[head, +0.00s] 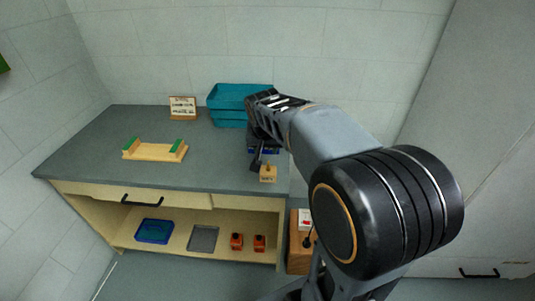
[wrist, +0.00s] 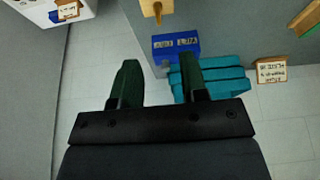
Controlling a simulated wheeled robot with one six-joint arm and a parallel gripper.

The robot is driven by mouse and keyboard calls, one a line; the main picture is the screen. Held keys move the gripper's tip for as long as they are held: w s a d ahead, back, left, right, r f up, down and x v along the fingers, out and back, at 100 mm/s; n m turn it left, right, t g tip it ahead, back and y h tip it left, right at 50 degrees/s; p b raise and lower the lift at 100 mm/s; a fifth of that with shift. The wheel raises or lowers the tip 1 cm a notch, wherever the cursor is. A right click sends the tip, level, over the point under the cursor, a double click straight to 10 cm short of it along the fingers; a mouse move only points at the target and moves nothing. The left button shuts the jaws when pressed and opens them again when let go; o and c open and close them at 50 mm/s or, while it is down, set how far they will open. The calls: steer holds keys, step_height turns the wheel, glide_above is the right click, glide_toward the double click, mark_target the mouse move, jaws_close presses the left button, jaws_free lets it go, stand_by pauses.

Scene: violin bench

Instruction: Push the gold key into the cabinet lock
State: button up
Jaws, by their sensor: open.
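My gripper (head: 256,160) is above the right part of the bench. In the wrist view its two dark green fingers (wrist: 159,65) are apart with nothing held between them. A small wooden block (head: 268,173) with a yellowish piece on top stands at the bench's front right, close to the gripper. A wooden piece with a peg also shows at the top edge of the wrist view (wrist: 155,8). I cannot make out a gold key for certain. The cabinet lock cannot be identified in either view.
A blue labelled box (wrist: 176,45) lies near teal stacked trays (head: 238,98). A wooden cradle with green pads (head: 154,150) and a picture card (head: 182,107) stand on the grey bench (head: 95,160). Shelf items sit below. The bench's left front is clear.

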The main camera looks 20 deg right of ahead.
mark_target(268, 164)
steer(key=x, duration=1)
steer(key=w+d+b+x, duration=0.1)
steer(key=x, duration=0.4)
steer(key=shift+r, duration=0.25)
steer(key=shift+s, duration=0.1)
steer(key=shift+c, duration=0.4)
jaws_close()
